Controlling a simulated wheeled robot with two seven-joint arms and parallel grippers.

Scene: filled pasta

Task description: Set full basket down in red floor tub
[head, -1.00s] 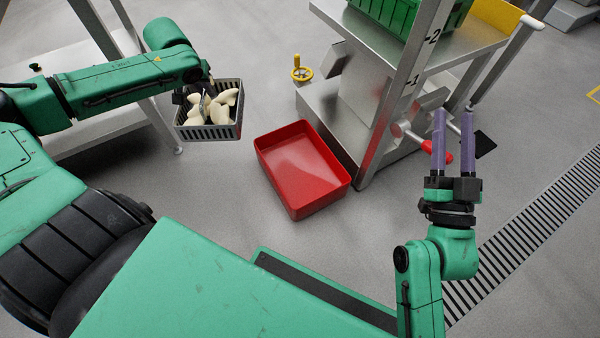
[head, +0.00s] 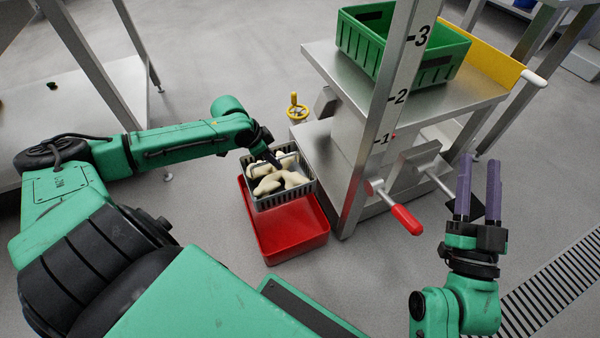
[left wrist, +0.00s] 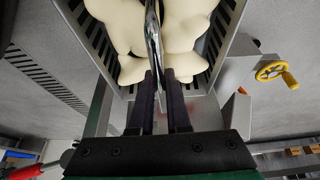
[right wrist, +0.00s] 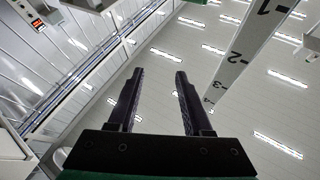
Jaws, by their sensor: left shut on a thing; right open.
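The grey slatted basket (head: 287,197) holds several pale filled-pasta pieces (head: 268,185). In the head view it overlaps the far part of the red tub (head: 300,247) on the floor; whether it touches the tub I cannot tell. My left gripper (head: 276,163) is at the basket's middle. In the left wrist view my left gripper (left wrist: 160,80) is shut on a thin metal part, apparently the basket's handle, between the pasta pieces. The basket also shows there (left wrist: 222,40). My right gripper (head: 478,190) is open and empty, well right of the tub; its fingers (right wrist: 158,90) point upward.
A steel stand (head: 345,170) with a numbered post (head: 385,120) rises just right of the tub. It carries a green crate (head: 365,42) and has a red-tipped lever (head: 405,219). A yellow handwheel (head: 298,110) is behind the tub. Floor in front right is clear.

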